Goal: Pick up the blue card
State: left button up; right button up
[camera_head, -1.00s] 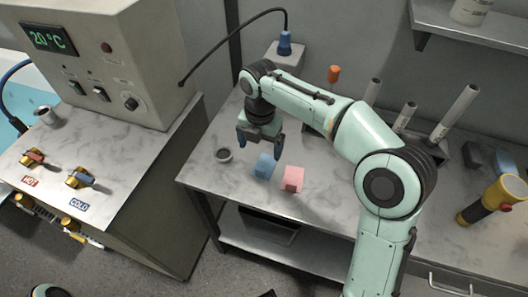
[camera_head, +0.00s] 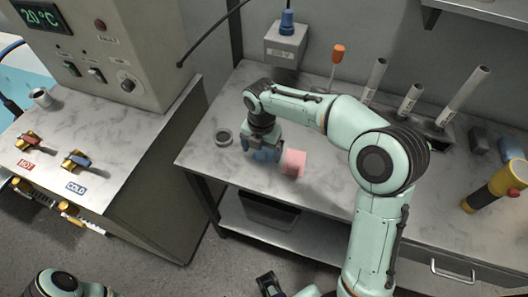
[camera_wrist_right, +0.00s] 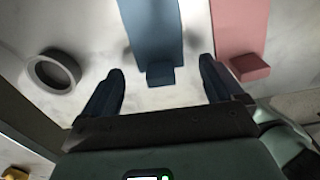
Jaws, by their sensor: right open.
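The blue card (camera_wrist_right: 152,32) lies on the marble-topped bench, with a small raised blue block at its near end in the right wrist view. In the head view my right gripper (camera_head: 262,148) is over the blue card (camera_head: 266,156) and hides much of it. In the right wrist view the right gripper (camera_wrist_right: 161,70) is open and empty, its two dark fingers apart with the card's block between them. Whether the fingers reach down to the bench is unclear. A dark part at the bottom edge of the head view seems to be my left gripper (camera_head: 270,285); its jaws are unclear.
A pink card (camera_head: 292,163) lies close to the right of the blue card; its block is near the right finger. A screwdriver (camera_head: 335,62), tubes in a holder and a yellow flashlight (camera_head: 498,183) stand further off.

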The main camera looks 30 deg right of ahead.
jog(key=shift+f, duration=0.8)
jog(key=c, duration=1.1)
jog(key=shift+r, duration=0.2)
